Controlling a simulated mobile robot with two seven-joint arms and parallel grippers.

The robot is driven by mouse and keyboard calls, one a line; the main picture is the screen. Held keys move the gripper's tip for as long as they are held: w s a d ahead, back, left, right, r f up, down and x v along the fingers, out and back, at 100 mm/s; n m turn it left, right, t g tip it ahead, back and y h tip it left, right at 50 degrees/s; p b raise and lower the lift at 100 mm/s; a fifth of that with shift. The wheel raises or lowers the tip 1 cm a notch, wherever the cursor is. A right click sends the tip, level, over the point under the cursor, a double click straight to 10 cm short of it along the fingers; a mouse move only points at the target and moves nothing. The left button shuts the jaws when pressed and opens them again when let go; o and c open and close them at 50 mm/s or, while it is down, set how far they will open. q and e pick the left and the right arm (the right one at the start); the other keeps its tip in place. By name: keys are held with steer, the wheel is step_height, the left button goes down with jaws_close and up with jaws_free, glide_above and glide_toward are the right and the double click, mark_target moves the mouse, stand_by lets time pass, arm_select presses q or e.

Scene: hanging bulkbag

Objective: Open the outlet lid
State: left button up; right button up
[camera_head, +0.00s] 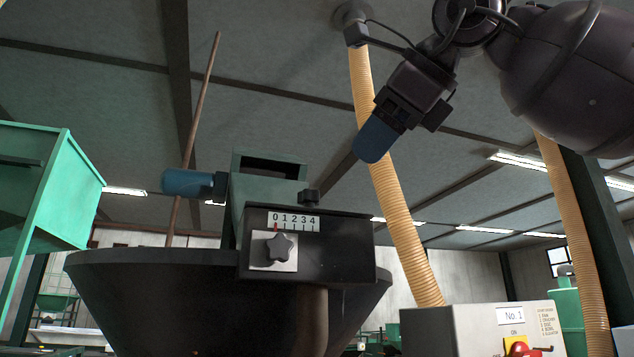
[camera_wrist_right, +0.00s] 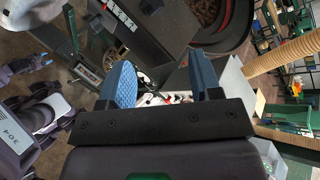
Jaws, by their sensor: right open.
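The black outlet box (camera_head: 318,250) sits at the rim of a dark round hopper (camera_head: 150,280) in the head view. Its front has a 0–4 scale and a star-shaped knob (camera_head: 280,247); a small dark knob (camera_head: 309,197) is on its top. I cannot tell which part is the lid. The box (camera_wrist_right: 150,35) also shows at the top of the right wrist view, beyond my fingers. My right gripper (camera_head: 376,138) is above and right of the box, apart from it. In the wrist view its two blue fingers (camera_wrist_right: 162,82) are spread with nothing held.
A green chute (camera_head: 268,180) and a blue cylinder (camera_head: 187,183) stand behind the box. A ribbed yellow hose (camera_head: 395,200) hangs behind my right gripper. A control box marked No.1 (camera_head: 430,330) is at lower right. Brown pellets (camera_wrist_right: 208,12) lie in the hopper.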

mark_target(312, 191)
steer(key=w+a+f+m, duration=0.1)
steer(key=w+a+m, duration=0.1)
steer(key=m, duration=0.1)
steer(key=w+a+f+m+p, duration=0.1)
steer(key=a+m, duration=0.1)
steer(key=m, duration=0.1)
steer(key=w+a+f+m+t+p, duration=0.1)
steer(key=w+a+m, duration=0.1)
steer(key=m, duration=0.1)
steer(key=shift+w+a, duration=0.35)
steer(key=shift+w+a+f, duration=0.3)
steer(key=shift+w, duration=0.2)
arm_select(q)
steer(key=shift+s+a+r+p, duration=0.2)
steer(key=shift+s+r+p, duration=0.1)
steer(key=shift+s+r, duration=0.3)
arm_select(e)
steer(key=shift+w+a+y, duration=0.1)
steer(key=shift+y, duration=0.2)
arm_select(q)
steer(key=shift+w, duration=0.1)
steer(key=shift+r, duration=0.2)
arm_select(e)
jaws_close()
